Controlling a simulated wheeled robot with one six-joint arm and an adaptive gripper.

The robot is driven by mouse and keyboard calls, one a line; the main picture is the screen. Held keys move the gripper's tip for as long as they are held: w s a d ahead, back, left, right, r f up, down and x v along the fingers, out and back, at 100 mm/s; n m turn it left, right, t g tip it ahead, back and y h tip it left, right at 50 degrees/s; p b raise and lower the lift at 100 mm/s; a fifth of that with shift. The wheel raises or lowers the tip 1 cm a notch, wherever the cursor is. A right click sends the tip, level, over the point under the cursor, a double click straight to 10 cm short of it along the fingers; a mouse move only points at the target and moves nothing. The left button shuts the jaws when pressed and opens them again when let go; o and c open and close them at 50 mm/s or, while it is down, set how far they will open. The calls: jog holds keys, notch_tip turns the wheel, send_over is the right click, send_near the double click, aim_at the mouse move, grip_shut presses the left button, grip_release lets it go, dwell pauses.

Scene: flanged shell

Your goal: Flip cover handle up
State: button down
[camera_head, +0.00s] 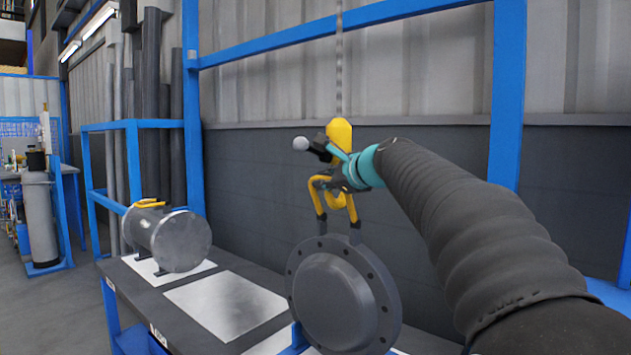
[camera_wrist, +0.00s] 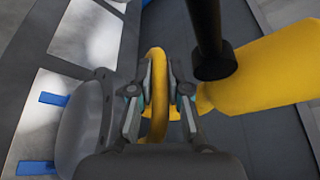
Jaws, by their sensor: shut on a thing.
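The cover (camera_head: 338,300) is a dark grey flanged disc with bolt holes, standing upright on the table. Its yellow handle (camera_head: 320,200) stands up from the top edge of the disc. My gripper (camera_head: 322,180) is at the upper part of this handle. In the wrist view my gripper (camera_wrist: 158,98) has one finger on each side of the yellow handle (camera_wrist: 156,62) and is shut on it. The grey cover (camera_wrist: 85,130) shows left of the fingers. The handle's lower part is hidden by the gripper in the wrist view.
A yellow hoist hook (camera_head: 340,132) hangs on a chain close behind my gripper. A grey cylindrical shell (camera_head: 165,236) with a yellow handle lies on the table's left part. A bare metal plate (camera_head: 226,304) lies between shell and cover. Blue frame posts (camera_head: 507,95) stand behind.

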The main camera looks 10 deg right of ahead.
jog(key=shift+w+d, duration=0.15)
jog(key=shift+d, duration=0.15)
jog(key=c, duration=1.1)
grip_release()
jog(key=shift+c, duration=0.2)
jog(key=shift+a, duration=0.1)
jog(key=shift+r, duration=0.15)
